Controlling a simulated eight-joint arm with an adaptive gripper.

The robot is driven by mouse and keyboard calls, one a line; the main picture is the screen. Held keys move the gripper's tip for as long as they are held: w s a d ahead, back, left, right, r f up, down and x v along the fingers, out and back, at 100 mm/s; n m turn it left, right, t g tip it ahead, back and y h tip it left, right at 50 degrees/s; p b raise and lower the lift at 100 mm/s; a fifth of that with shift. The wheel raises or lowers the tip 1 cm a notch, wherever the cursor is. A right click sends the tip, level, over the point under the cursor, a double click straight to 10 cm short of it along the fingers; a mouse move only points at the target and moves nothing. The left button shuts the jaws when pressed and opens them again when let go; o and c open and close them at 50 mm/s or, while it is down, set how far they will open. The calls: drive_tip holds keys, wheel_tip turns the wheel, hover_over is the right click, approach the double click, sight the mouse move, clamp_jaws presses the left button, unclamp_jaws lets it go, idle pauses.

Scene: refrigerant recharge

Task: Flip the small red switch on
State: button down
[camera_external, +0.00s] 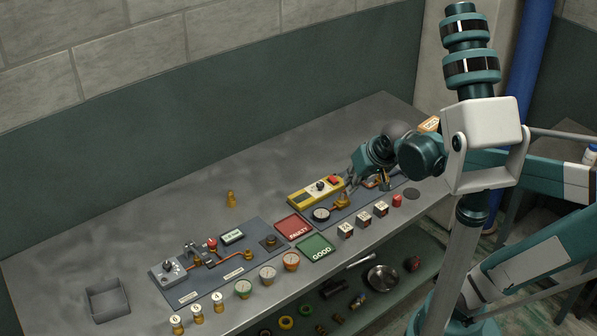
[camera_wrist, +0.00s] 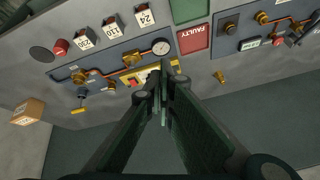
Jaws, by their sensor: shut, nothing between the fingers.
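My gripper (camera_external: 353,182) is shut and empty, close to the right end of the box. In the wrist view the fingertips (camera_wrist: 164,66) overlap the box. I cannot tell whether they touch it, or which way the switch is set.
A round gauge (camera_external: 321,214) and copper pipework are beside the box. The red FAULTY tray (camera_external: 294,227) and green GOOD tray (camera_external: 316,247) lie to the left. Several small labelled blocks line the front. Another panel (camera_external: 205,285) with valves is farther left; the rear bench is mostly clear.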

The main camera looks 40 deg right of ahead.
drive_tip(key=w+d+r+m+g+p, duration=0.2)
drive_tip(key=w+d+m+p, duration=0.4)
drive_tip(key=w, duration=0.5)
drive_tip(key=m+g+p, duration=0.2)
drive_tip(key=m+p, duration=0.5)
drive_tip(key=m, duration=0.1)
hover_over(332, 177)
drive_tip(key=s, duration=0.3)
drive_tip(key=shift+f, duration=2.65)
drive_tip(key=shift+f, duration=0.1)
drive_tip(key=shift+w+f+b, duration=0.15)
drive_tip(key=shift+w+f, duration=0.35)
drive_tip(key=shift+f, duration=1.75)
drive_tip(key=shift+w+f+b, duration=0.1)
drive_tip(key=shift+w+f, duration=0.35)
drive_tip(key=shift+f, duration=1.8)
drive_tip(key=shift+w+f+b, duration=0.15)
drive_tip(key=shift+w+f, duration=0.35)
drive_tip(key=shift+f, duration=1.75)
